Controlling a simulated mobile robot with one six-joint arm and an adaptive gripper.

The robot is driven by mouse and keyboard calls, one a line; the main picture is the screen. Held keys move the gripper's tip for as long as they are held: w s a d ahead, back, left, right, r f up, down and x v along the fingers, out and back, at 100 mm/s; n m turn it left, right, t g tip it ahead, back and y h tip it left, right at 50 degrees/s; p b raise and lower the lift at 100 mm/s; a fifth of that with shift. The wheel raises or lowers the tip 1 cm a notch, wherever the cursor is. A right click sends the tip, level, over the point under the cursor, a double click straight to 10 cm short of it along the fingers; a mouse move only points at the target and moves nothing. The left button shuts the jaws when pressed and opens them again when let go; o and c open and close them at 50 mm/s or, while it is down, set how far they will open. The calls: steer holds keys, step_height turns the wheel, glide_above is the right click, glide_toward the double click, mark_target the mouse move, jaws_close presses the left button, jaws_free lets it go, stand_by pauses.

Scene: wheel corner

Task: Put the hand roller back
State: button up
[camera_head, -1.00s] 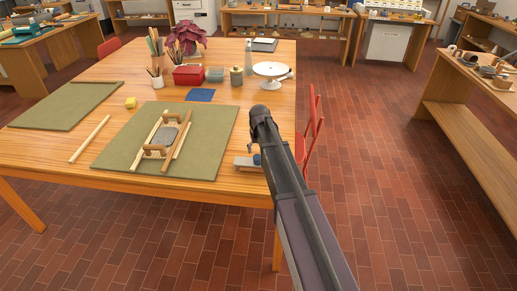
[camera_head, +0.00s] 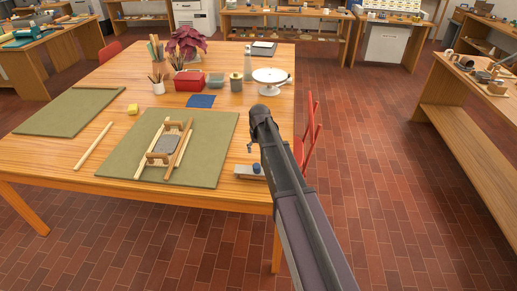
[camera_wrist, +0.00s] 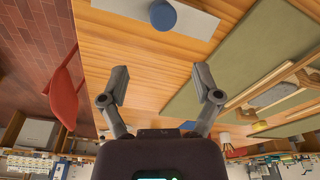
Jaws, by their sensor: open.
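My gripper (camera_head: 251,148) is over the near right part of the wooden table (camera_head: 60,160). In the wrist view its two fingers (camera_wrist: 160,90) are spread wide with nothing between them. A small blue cylinder (camera_head: 257,169) sits on a flat pale block (camera_head: 243,171) at the table's near edge; the cylinder (camera_wrist: 163,15) also shows at the top of the wrist view, beyond the fingertips. I cannot tell for sure which piece is the hand roller.
A red chair (camera_head: 309,135) stands close right of the arm. A white turntable (camera_head: 270,76), red box (camera_head: 188,80), plant and tool pots stand at the back. A loose stick (camera_head: 93,147) lies left of the mat. The floor at right is clear.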

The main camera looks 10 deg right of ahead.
stand_by(0.6)
steer(key=s+g, duration=0.2)
steer(key=s, duration=2.5)
steer(key=shift+d+m, duration=0.15)
steer(key=shift+m, duration=0.25)
steer(key=shift+f, duration=0.1)
